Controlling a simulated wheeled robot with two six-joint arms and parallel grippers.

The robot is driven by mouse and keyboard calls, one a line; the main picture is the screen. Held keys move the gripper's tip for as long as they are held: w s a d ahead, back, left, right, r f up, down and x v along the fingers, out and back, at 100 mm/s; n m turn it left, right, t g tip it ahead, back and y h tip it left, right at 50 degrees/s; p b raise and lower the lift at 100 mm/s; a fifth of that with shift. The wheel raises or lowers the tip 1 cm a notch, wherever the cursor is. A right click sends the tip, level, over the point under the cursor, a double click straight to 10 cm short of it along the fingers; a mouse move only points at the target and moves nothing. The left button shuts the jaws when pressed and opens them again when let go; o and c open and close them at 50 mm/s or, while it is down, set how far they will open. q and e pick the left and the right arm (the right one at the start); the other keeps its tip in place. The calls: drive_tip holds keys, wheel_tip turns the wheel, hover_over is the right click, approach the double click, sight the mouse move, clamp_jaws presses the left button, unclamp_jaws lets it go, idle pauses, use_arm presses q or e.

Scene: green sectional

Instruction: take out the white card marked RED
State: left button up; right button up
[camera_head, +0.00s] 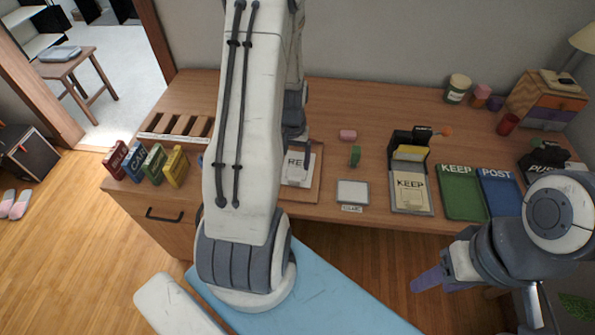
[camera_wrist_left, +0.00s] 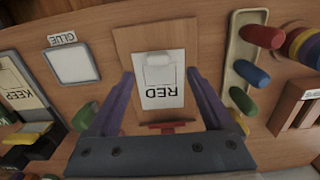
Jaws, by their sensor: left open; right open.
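The white card marked RED (camera_head: 297,168) lies on a brown board (camera_head: 317,185) on the desk, partly hidden by my left arm in the head view. In the left wrist view the card (camera_wrist_left: 163,97) shows whole, upside down, with a smaller pale piece or picture on its upper part. My left gripper (camera_wrist_left: 160,74) is open, its two purple fingers on either side of the card in that view; I cannot tell its height above it. The fingers are hidden in the head view. My right gripper (camera_head: 430,281) is open and empty, off the desk's front edge.
Right of the card are a white GLUE pad (camera_head: 352,192), a KEEP holder (camera_head: 410,190), and green (camera_head: 461,193) and blue (camera_head: 499,194) trays. Several coloured booklets (camera_head: 154,161) stand at the left. A tray of coloured pegs (camera_wrist_left: 243,60) is beside the board.

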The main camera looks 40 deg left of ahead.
sight(294, 179)
use_arm(q)
drive_tip(key=shift+w+d+f+p, duration=0.1)
drive_tip(key=shift+f+p, duration=0.2)
drive_tip(key=shift+f, duration=1.65)
drive_tip(key=shift+d+f+p, duration=0.1)
drive_tip(key=shift+f+p, duration=0.15)
drive_tip(key=shift+f, duration=1.65)
clamp_jaws()
drive_tip(key=shift+r, duration=0.1)
